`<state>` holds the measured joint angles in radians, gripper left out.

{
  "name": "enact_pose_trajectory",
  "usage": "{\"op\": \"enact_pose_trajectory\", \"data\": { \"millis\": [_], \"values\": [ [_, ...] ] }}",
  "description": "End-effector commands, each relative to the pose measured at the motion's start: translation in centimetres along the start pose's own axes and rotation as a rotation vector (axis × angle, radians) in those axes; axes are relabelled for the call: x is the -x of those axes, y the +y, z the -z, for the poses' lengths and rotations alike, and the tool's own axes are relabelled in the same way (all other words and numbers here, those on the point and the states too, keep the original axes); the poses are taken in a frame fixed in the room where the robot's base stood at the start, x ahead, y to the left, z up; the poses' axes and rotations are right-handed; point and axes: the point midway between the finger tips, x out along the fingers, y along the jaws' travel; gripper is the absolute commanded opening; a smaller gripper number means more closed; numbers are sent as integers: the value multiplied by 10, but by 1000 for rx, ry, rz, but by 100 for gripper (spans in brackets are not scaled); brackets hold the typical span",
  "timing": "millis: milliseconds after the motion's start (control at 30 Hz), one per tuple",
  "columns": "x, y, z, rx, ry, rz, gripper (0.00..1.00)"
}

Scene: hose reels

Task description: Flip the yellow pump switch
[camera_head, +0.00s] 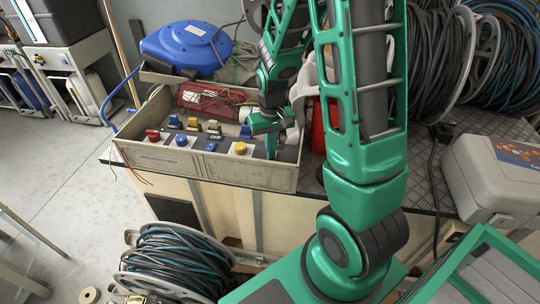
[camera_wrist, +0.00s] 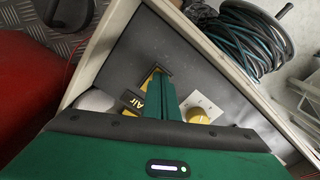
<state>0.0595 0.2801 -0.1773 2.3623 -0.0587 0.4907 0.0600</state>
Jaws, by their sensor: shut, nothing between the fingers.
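The control box (camera_head: 213,170) stands on the bench edge, with red, blue and yellow controls on its dark panel. A yellow round knob (camera_head: 240,148) sits nearer the front; a yellow knob also shows in the wrist view (camera_wrist: 199,116). My gripper (camera_head: 271,148) is low over the panel's right end, pointing down. In the wrist view its shut, empty fingers (camera_wrist: 160,90) are beside a yellow piece (camera_wrist: 151,78) that they partly hide; contact cannot be told. A label reading "AIR" (camera_wrist: 132,100) lies left of them.
Loose wires (camera_head: 205,97) and a blue reel (camera_head: 186,47) lie behind the panel. The box's raised front wall reads "OPEN FEED FIRST". A red object (camera_wrist: 30,95) is left in the wrist view. A hose reel (camera_head: 175,262) stands below; a grey case (camera_head: 497,170) is at right.

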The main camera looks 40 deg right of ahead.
Motion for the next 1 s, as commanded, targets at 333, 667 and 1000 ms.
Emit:
{"op": "enact_pose_trajectory", "data": {
  "millis": [333, 667, 1000],
  "values": [
    [19, 0, 0, 0, 2, 0, 0],
    [42, 0, 1, 0, 3, 0, 0],
    [64, 0, 0, 1, 1, 0, 0]
  ]
}}
